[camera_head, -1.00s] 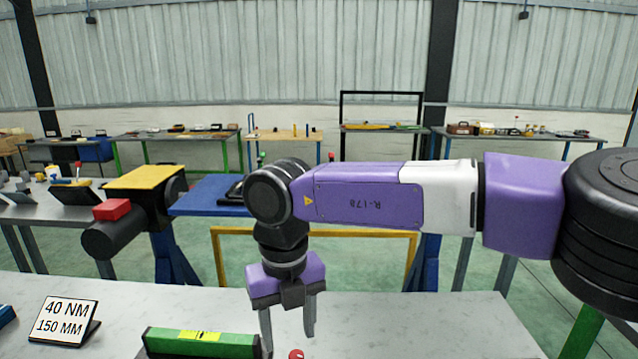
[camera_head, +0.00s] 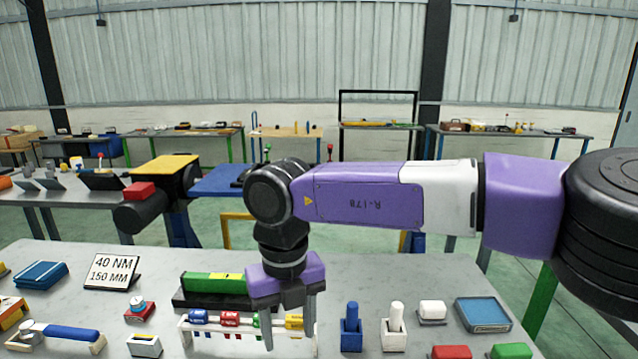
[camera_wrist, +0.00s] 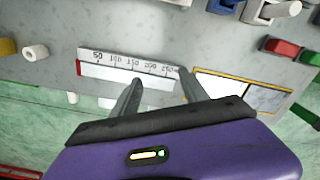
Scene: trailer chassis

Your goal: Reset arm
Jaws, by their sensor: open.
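My gripper (camera_head: 289,325) is open and empty, with its two fingers pointing down over the grey workbench (camera_head: 400,275). In the head view it overlaps the right end of a white rack (camera_head: 233,327) that holds several coloured pieces, including a yellow one (camera_head: 295,322); I cannot tell whether it touches them. In the wrist view the open fingers (camera_wrist: 160,92) are apart with nothing between them. They point toward a white scale strip (camera_wrist: 125,65) marked 50 to 250. My purple and white arm reaches in from the right, with the wrist bent downward.
A green level (camera_head: 213,284) lies behind the rack. A sign reading 40 NM, 150 MM (camera_head: 112,270) stands at left. Blue (camera_head: 351,328) and white (camera_head: 394,328) upright pieces stand right of the gripper, with a blue tray (camera_head: 483,314) beyond. The bench's back right is clear.

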